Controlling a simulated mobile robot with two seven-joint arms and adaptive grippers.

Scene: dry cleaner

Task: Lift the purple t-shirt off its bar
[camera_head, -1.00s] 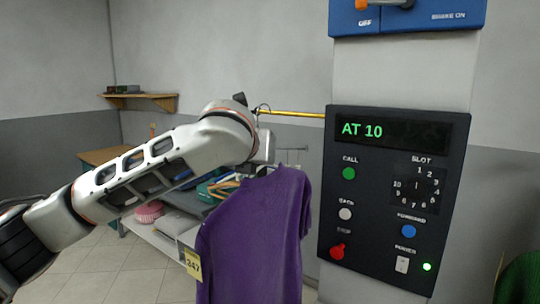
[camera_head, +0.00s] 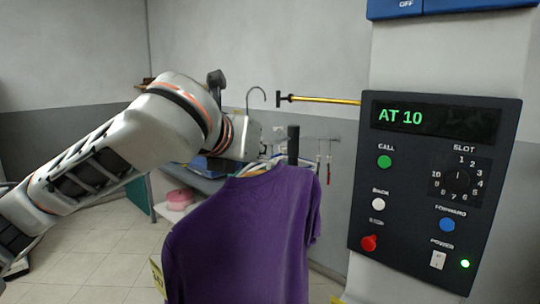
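The purple t-shirt (camera_head: 243,240) hangs in the middle of the head view, with a yellow tag (camera_head: 157,279) at its lower left. Its metal hanger hook (camera_head: 257,92) stands above it, left of the bar's dark end and apart from it in the picture. The yellow bar (camera_head: 325,100) sticks out leftward from beside the control panel. My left gripper (camera_head: 277,150) is at the shirt's collar, shut on its hanger; the grip is partly hidden, with one dark finger showing. My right gripper is not in view.
The control panel (camera_head: 437,180) on the right reads AT 10 and has several buttons and a slot dial. A blue box (camera_head: 450,8) is above it. Behind the shirt is a shelf with a pink item (camera_head: 180,199). Open tiled floor (camera_head: 105,250) lies at left.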

